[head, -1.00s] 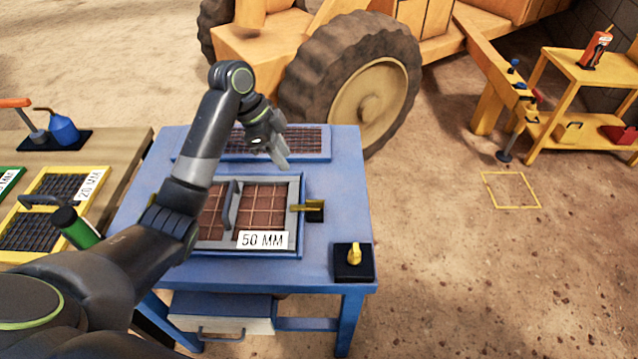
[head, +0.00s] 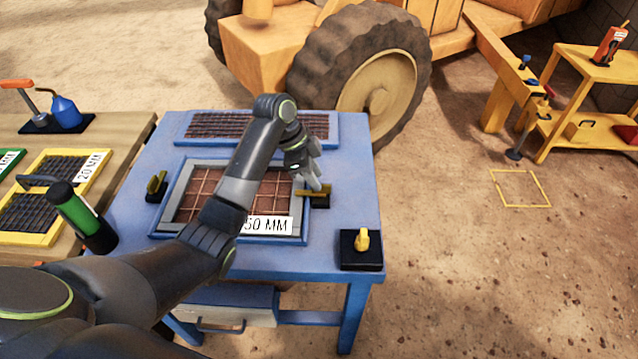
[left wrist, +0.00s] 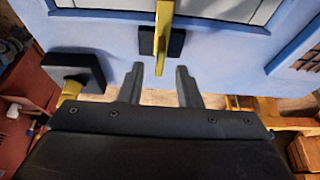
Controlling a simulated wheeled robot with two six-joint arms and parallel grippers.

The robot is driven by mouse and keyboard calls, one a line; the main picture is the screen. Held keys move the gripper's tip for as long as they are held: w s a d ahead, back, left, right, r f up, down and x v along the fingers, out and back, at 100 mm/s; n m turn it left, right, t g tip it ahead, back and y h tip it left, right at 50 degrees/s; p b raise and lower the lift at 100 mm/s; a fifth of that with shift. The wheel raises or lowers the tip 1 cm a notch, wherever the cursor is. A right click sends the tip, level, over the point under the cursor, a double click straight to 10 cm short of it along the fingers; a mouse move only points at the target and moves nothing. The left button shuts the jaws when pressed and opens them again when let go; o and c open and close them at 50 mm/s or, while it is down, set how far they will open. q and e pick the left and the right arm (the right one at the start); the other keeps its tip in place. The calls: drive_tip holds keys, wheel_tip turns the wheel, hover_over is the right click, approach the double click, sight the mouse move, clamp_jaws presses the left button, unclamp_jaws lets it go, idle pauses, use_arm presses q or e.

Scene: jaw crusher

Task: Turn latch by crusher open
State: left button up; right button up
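A yellow latch on a black base (head: 319,201) sits at the right edge of the 50 MM screen frame, on the side toward the yellow machine. Its bar lies across the frame edge. In the left wrist view the yellow latch bar (left wrist: 163,35) stands ahead of my fingers over its black base. My left gripper (head: 315,186) is just above and behind this latch. In the left wrist view the left gripper (left wrist: 171,70) has its two fingers apart with nothing held; contact with the bar cannot be told. My right gripper is not in view.
A second yellow latch (head: 156,184) is at the frame's left. A yellow knob on a black box (head: 361,262) stands at the blue table's (head: 345,210) front right corner. The screen (head: 180,205) is partly behind my arm. A green-and-black cylinder (head: 80,215) stands at left.

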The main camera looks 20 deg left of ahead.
use_arm(q)
drive_tip(key=shift+x, duration=1.6)
clamp_jaws()
